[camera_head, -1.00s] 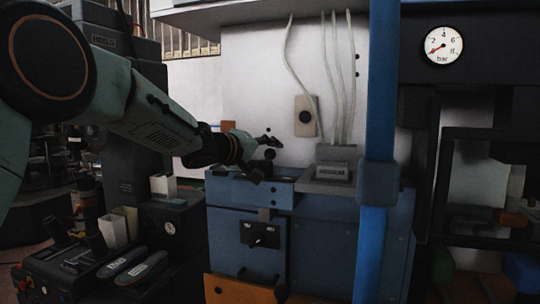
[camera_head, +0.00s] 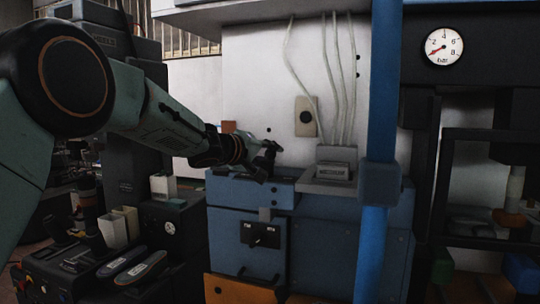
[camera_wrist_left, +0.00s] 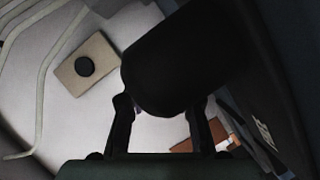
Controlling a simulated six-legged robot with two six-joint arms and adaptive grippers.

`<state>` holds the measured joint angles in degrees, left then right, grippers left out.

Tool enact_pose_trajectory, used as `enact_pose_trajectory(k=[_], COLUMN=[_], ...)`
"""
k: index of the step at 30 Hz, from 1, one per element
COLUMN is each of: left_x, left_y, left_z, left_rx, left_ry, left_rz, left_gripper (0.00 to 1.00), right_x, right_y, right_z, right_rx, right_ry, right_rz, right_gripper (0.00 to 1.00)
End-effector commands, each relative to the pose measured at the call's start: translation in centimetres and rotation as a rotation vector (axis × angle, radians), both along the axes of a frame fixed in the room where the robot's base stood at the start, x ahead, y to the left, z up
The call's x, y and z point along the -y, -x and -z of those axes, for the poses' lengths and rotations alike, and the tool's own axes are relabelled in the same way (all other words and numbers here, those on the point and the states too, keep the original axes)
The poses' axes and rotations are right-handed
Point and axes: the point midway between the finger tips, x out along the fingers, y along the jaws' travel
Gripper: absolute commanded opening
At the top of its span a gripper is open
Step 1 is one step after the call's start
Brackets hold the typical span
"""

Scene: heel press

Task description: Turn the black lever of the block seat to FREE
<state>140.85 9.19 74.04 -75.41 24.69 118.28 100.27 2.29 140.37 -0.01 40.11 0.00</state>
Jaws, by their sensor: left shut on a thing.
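The block seat (camera_head: 228,188) is the blue block on top of the blue press body. My left gripper (camera_head: 267,158) is just above its top, reaching in from the left. In the left wrist view, a large black rounded part, which I take for the black lever (camera_wrist_left: 175,65), lies between the two fingers of my left gripper (camera_wrist_left: 160,108). The fingers are shut on it. In the head view the gripper mostly hides the lever. I cannot read a FREE mark or tell the lever's exact angle. My right gripper is not in view.
A blue upright post (camera_head: 383,90) stands right of the block seat. A grey box (camera_head: 334,172) with pale cables sits behind. A black plate with a small handle (camera_head: 260,235) is on the press front. A gauge (camera_head: 444,46) hangs upper right.

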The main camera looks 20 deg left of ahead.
Motion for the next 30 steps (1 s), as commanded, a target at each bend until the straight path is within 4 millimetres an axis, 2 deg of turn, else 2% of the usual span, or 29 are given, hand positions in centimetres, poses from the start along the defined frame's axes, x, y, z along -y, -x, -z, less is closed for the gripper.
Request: enact_pose_trajectory(k=[5,30], left_x=[0.08,-0.12], left_y=[0.00,0.02], left_z=[0.07,0.19], left_rx=[-0.001,0.000], left_ry=[0.000,-0.001], left_rz=[0.002,-0.032], left_gripper=[0.00,0.00], right_x=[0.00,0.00], right_y=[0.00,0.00], right_z=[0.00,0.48], right_rx=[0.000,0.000], right_ry=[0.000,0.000], right_rz=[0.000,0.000], right_gripper=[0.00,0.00])
